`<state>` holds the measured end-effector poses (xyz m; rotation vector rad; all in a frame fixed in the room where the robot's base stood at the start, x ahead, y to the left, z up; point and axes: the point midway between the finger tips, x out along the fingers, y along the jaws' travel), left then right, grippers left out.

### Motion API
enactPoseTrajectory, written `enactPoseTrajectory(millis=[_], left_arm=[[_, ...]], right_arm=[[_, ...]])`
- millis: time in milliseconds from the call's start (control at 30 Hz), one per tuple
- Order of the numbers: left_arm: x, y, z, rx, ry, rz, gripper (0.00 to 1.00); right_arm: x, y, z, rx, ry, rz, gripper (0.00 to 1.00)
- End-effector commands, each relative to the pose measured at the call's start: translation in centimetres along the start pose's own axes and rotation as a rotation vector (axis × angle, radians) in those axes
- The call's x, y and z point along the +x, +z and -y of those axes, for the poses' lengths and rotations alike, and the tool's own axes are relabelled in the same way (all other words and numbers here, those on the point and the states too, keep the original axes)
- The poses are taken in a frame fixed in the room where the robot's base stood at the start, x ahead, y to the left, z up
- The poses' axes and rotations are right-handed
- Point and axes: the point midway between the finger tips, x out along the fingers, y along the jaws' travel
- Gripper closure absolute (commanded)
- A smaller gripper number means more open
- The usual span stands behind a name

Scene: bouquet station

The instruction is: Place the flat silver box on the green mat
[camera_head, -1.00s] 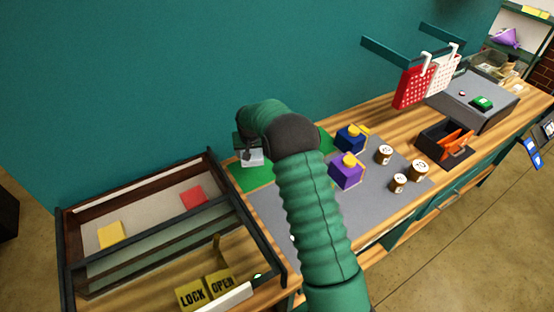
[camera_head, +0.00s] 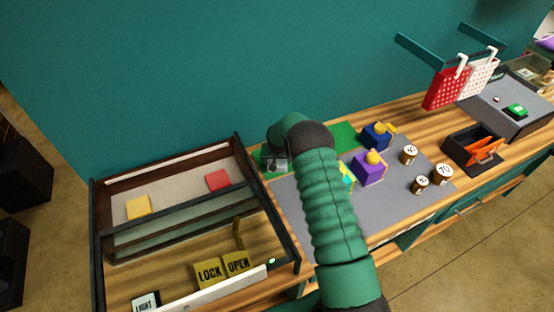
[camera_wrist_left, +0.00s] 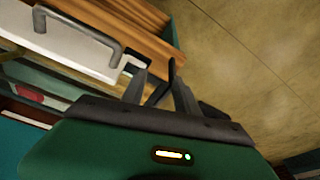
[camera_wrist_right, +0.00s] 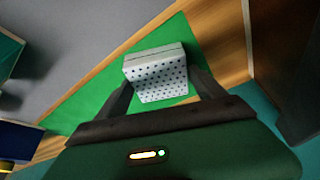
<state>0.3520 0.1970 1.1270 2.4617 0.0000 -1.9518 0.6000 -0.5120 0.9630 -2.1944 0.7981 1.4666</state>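The flat silver box (camera_wrist_right: 158,75), with a dark-dotted face, is over the green mat (camera_wrist_right: 90,108) in the right wrist view. In the head view the box (camera_head: 276,166) shows at the mat's left end, partly behind my right arm; the mat (camera_head: 342,137) reaches to the right. My right gripper (camera_wrist_right: 161,78) has its fingers spread on both sides of the box. I cannot tell whether they press on it or whether the box rests on the mat. My left gripper (camera_wrist_left: 158,68) is apart from these, its fingers separated with nothing held.
A black-framed case (camera_head: 270,220) stands left. Purple (camera_head: 369,170) and blue (camera_head: 376,137) boxes and several small jars (camera_head: 442,174) stand on and beside the grey mat (camera_head: 390,205). An orange-fitted black box (camera_head: 478,148) is further right.

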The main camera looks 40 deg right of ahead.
Motion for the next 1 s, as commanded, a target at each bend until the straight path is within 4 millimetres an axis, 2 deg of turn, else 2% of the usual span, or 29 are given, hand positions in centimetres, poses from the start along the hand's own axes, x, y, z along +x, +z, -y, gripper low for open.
enactPoseTrajectory(millis=[33, 100, 333, 467, 567, 800, 900, 1000], left_arm=[[0.0, 0.0, 0.0, 0.0, 0.0, 0.0, 0.64], [0.0, 0.0, 0.0, 0.0, 0.0, 0.0, 0.64], [-0.1, 0.0, 0.0, 0.0, 0.0, 0.0, 0.64], [-0.2, -0.1, 0.0, 0.0, 0.0, -0.001, 0.64], [0.3, 0.1, 0.0, 0.0, 0.0, 0.0, 0.64], [1.7, 0.4, 0.0, 0.0, 0.0, 0.0, 0.64], [2.0, 0.5, 0.0, 0.0, 0.0, 0.0, 0.64], [2.1, 0.5, 0.0, 0.0, 0.0, 0.0, 0.64]], right_arm=[[0.0, -0.1, 0.0, 0.0, 0.0, 0.0, 0.12], [0.0, -0.1, -0.1, 0.0, 0.0, 0.0, 0.06], [-0.1, -0.1, -0.1, 0.0, 0.0, 0.0, 0.06], [-0.7, -0.2, 0.0, 0.0, -0.001, -0.001, 0.06], [-2.5, -0.3, 0.0, -0.001, -0.001, -0.004, 0.06], [-8.8, -0.1, 0.0, -0.001, 0.0, -0.004, 0.06], [-10.7, -0.2, 0.0, 0.001, 0.0, -0.004, 0.06], [-11.8, -0.2, 0.0, 0.0, 0.0, -0.001, 0.06]])
